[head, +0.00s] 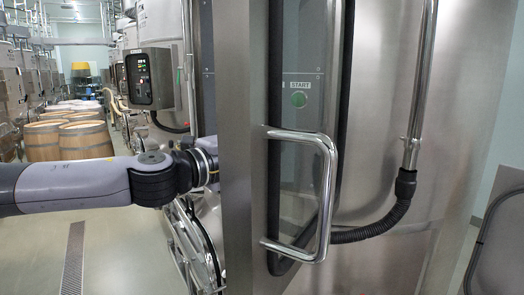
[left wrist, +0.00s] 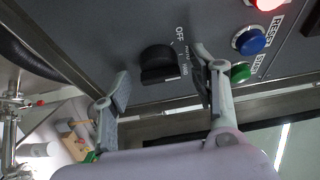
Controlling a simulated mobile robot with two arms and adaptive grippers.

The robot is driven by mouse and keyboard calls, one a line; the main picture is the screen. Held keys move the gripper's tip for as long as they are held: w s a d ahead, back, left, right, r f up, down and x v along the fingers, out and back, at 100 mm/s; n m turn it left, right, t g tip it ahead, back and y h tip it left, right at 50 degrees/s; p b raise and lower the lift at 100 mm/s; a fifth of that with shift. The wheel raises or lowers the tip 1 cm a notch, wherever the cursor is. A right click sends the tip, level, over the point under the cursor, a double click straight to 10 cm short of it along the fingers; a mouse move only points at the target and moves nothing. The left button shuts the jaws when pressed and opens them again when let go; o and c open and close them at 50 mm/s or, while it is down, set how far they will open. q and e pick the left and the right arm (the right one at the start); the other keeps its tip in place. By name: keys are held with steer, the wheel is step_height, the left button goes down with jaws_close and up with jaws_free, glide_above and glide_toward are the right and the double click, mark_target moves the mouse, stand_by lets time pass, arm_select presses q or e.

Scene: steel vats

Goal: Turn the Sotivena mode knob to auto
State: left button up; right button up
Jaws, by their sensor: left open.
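The black mode knob (left wrist: 158,62) sits on a dark grey panel in the left wrist view, with OFF printed beside it and smaller, hard-to-read labels near its edge. I cannot tell for sure which label it points at. My left gripper (left wrist: 162,76) is open, with one finger on each side of the knob; I cannot tell whether either finger touches it. In the head view my left arm comes in from the left, and its gripper and the knob are hidden behind a steel upright. My right gripper is not in view.
A green START button (left wrist: 240,72) lies close by the right finger, with a blue RESET button (left wrist: 250,40) and a red lit button (left wrist: 266,4) beyond. In the head view, a steel door handle (head: 326,200) stands in front. Another control box (head: 149,78) and barrels (head: 86,139) are at left.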

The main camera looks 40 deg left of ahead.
arm_select(q)
steer(key=v, duration=1.2)
stand_by(0.7)
